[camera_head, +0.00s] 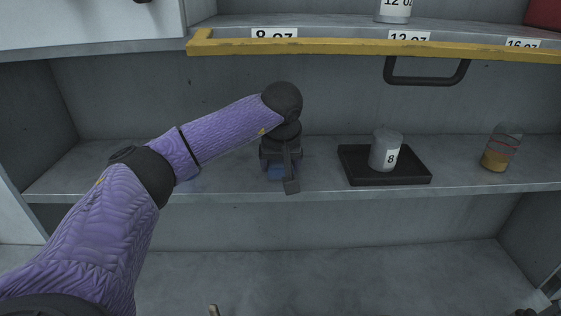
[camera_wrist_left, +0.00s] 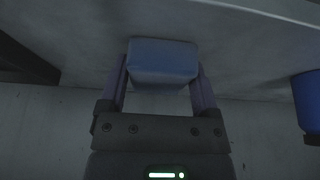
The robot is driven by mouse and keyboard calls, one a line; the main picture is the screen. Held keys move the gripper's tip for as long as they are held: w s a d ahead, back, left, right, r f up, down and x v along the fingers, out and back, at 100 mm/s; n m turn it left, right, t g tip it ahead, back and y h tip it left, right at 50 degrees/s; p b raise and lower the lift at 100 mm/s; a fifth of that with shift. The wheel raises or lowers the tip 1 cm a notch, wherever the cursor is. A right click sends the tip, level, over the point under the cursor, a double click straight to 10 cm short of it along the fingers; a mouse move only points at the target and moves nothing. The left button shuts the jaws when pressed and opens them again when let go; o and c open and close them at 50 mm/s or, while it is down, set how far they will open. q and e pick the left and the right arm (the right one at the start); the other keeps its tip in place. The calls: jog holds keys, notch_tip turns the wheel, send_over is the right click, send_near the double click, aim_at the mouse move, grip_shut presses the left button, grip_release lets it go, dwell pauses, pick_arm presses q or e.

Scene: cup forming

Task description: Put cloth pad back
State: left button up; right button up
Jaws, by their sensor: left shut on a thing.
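The blue cloth pad (camera_wrist_left: 162,62) shows as a small rounded block between the two fingers of my left gripper (camera_wrist_left: 160,88) in the left wrist view. The gripper is shut on it. In the head view my left gripper (camera_head: 282,170) is over the middle shelf, left of the black tray, and hides most of the pad. A bit of blue shows at the gripper's lower end. The pad appears close to the shelf surface; I cannot tell whether it touches. My right gripper is not clearly in view.
A black tray (camera_head: 417,177) holds a grey cup (camera_head: 385,152) marked 8. A clear cup with amber contents (camera_head: 497,155) stands tilted-looking at the right. The yellow-edged upper shelf (camera_head: 330,46) overhangs. A blue object (camera_wrist_left: 308,97) shows at the wrist view's right edge. The lower surface is largely clear.

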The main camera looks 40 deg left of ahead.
aim_at(281, 162)
pick_arm(q)
jog(key=shift+f, duration=0.1)
jog(key=o, duration=1)
jog(key=shift+o, duration=0.2)
jog(key=v, duration=0.5)
jog(key=s+d+b, duration=0.2)
jog(key=s+d, duration=0.5)
jog(key=s, duration=0.2)
jog(key=shift+d, duration=0.35)
jog(key=shift+s, duration=0.1)
